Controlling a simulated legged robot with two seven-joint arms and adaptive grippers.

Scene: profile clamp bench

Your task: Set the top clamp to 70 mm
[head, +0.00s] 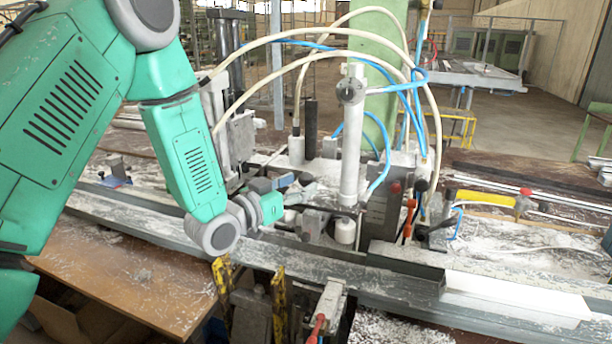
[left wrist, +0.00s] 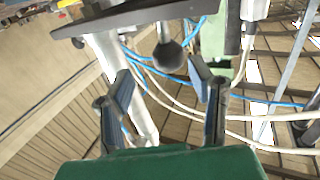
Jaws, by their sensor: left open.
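The clamp's upright white cylinder (head: 350,150) stands on the machine in the middle of the head view, with a round fitting at its top and a white pad (head: 345,232) below. My left gripper (head: 300,189) is left of the cylinder at the height of its lower end. In the left wrist view the left gripper (left wrist: 160,78) is open, its two fingers well apart with nothing between the pads. A black ball knob (left wrist: 168,53) shows just beyond the fingertips, under a dark plate (left wrist: 130,14); whether a finger touches it I cannot tell. No scale reading is legible. My right gripper is not in view.
Cream and blue hoses (head: 385,185) arch around the cylinder. A red-handled lever (head: 409,205) stands to its right. A long grey rail (head: 150,215) crosses the front, with a white profile (head: 515,298) at right. A brown board (head: 130,275) lies at front left.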

